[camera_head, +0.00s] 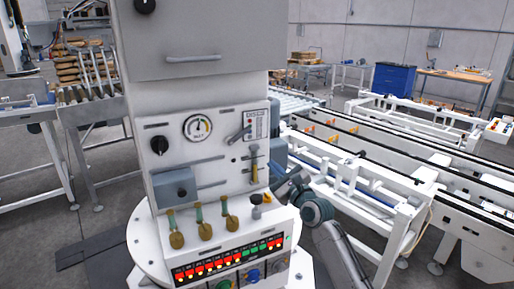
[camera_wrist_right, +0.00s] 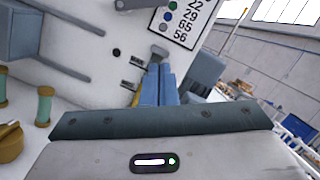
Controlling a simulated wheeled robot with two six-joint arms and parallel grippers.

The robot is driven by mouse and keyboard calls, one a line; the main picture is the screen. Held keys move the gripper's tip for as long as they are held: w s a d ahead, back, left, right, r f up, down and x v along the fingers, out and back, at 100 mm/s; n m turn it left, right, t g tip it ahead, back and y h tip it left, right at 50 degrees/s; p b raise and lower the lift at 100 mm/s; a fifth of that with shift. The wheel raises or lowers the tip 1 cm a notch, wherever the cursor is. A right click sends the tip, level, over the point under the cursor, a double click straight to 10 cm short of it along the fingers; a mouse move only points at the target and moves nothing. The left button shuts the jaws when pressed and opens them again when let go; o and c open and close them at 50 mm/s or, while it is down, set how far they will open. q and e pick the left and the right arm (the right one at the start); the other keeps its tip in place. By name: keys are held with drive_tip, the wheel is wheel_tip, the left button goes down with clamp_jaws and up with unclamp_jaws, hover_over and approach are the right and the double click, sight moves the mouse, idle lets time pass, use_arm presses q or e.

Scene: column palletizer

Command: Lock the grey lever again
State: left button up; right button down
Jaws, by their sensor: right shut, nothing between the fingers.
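The grey lever (camera_head: 239,134) is on the white machine's front panel, left of the number scale plate (camera_head: 257,126). It is tilted, one end up to the right. In the wrist view a grey part, perhaps its lower end (camera_wrist_right: 132,4), is cut by the top edge. My right gripper (camera_head: 276,172) is at the panel's right side, below and right of the lever and apart from it. In the wrist view its two blue-grey fingers (camera_wrist_right: 160,86) are together and empty, below the scale plate. A yellow handle (camera_head: 254,166) is close beside them, partly hidden in the wrist view. My left gripper is not in view.
Several olive knobs (camera_head: 204,223) stick out on the lower ledge, left of my right gripper. A grey box (camera_head: 174,188) juts from the panel. A black knob (camera_head: 159,145) and a round gauge (camera_head: 197,128) are further left. White conveyor frames (camera_head: 345,170) stand to the right.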

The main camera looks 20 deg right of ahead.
sight(239, 136)
drive_tip(key=x, duration=0.9)
drive_tip(key=shift+w, duration=0.35)
drive_tip(key=r+p, duration=0.1)
drive_tip(key=a+r, duration=0.1)
drive_tip(key=r+p, duration=0.1)
drive_tip(key=shift+w+a+p, duration=0.15)
drive_tip(key=shift+a+p, duration=0.15)
drive_tip(key=shift+s+a+r, duration=0.2)
drive_tip(key=shift+a+r, duration=0.1)
drive_tip(key=shift+r, duration=0.05)
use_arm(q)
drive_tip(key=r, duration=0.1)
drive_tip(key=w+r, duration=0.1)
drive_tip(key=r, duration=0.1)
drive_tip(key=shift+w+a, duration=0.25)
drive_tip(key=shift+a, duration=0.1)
use_arm(e)
drive_tip(key=shift+w+f, duration=0.1)
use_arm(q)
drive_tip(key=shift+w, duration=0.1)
